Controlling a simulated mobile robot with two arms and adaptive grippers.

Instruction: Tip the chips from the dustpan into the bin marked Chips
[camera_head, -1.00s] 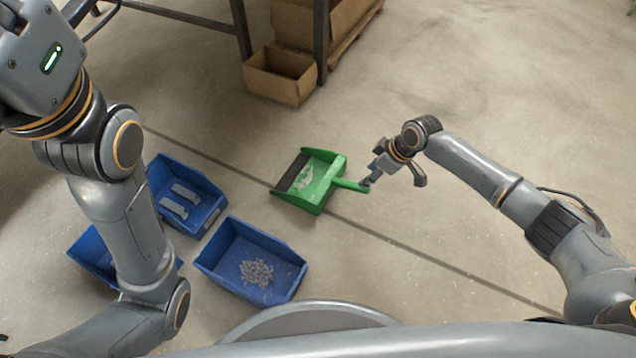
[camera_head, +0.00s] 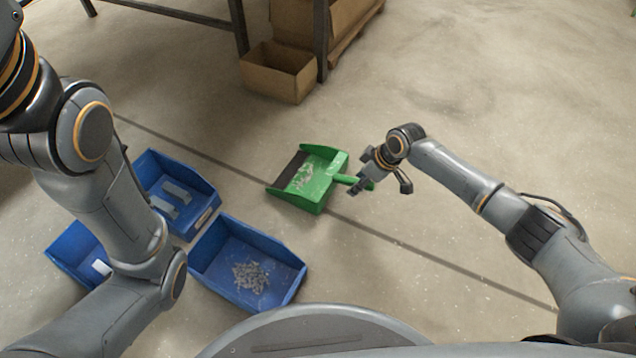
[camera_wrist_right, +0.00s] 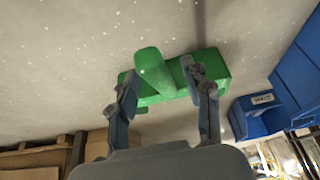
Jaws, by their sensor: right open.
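The green dustpan (camera_head: 322,172) lies on the floor in the middle of the head view, with a heap of pale chips (camera_head: 303,176) in its pan. Its handle (camera_head: 352,181) points right. My right gripper (camera_head: 360,185) is at the handle. In the right wrist view the handle (camera_wrist_right: 152,70) shows between the spread fingers of the open gripper (camera_wrist_right: 160,80); whether they touch it I cannot tell. My left gripper is out of view. The front blue bin (camera_head: 291,253) holds small grey pieces. No bin marking is readable; a label (camera_wrist_right: 262,99) shows on one bin in the wrist view.
A second blue bin (camera_head: 202,185) holds flat pale pieces. A third blue bin (camera_head: 62,246) is partly hidden by my left arm. A cardboard box (camera_head: 277,73) stands beside a table leg (camera_head: 321,38) at the back.

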